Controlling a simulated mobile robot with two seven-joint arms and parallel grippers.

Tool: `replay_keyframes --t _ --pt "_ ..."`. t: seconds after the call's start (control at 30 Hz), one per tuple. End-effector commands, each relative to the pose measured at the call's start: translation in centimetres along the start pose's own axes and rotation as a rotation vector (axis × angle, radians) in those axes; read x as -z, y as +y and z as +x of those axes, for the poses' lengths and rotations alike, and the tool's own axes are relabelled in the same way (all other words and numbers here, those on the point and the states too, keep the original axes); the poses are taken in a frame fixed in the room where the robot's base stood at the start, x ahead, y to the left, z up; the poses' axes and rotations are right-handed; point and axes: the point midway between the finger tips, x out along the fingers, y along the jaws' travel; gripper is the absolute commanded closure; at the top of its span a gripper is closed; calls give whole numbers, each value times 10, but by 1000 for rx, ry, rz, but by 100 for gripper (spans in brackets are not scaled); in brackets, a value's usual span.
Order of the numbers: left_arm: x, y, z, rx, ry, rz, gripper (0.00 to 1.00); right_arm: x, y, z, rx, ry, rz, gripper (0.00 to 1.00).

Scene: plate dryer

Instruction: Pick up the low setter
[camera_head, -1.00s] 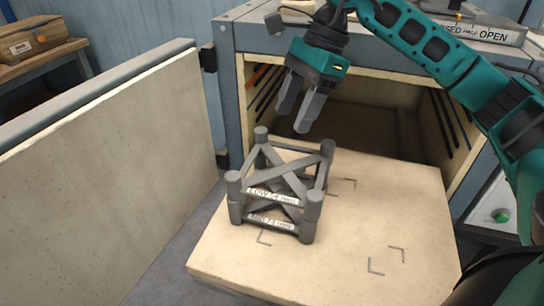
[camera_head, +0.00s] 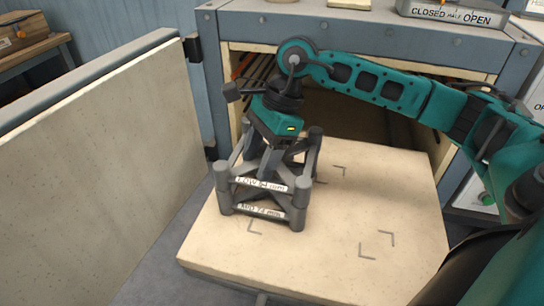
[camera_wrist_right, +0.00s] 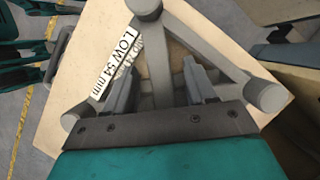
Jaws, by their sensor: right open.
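The low setter (camera_head: 262,184) is a grey frame of posts and bars with a "LOW 54 mm" label. It sits on top of the mid setter (camera_head: 262,211), labelled "MID 74 mm", on the pale shelf's left part. My right gripper (camera_head: 262,150) reaches down at the low setter's top; its fingertips are partly hidden by the frame in the head view. In the right wrist view, its open fingers (camera_wrist_right: 162,88) lie on either side of a grey bar of the low setter (camera_wrist_right: 160,55), apart from each other. My left gripper is not in view.
The pale shelf (camera_head: 330,245) extends out of the dryer opening, with corner marks and free room on its right. The open door (camera_head: 90,165) stands at the left. A "CLOSED HALF OPEN" plate (camera_head: 455,14) lies on the dryer top.

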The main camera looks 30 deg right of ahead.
Motion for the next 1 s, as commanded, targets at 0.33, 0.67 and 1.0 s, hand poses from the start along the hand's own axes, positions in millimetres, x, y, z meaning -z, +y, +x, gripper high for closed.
replay_keyframes --t 0.33,0.67,1.0 --pt "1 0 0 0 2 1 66 0 0 0 0 0 0 61" --pt "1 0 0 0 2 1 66 0 0 0 0 0 0 93" --pt "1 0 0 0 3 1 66 0 0 0 0 0 0 100"
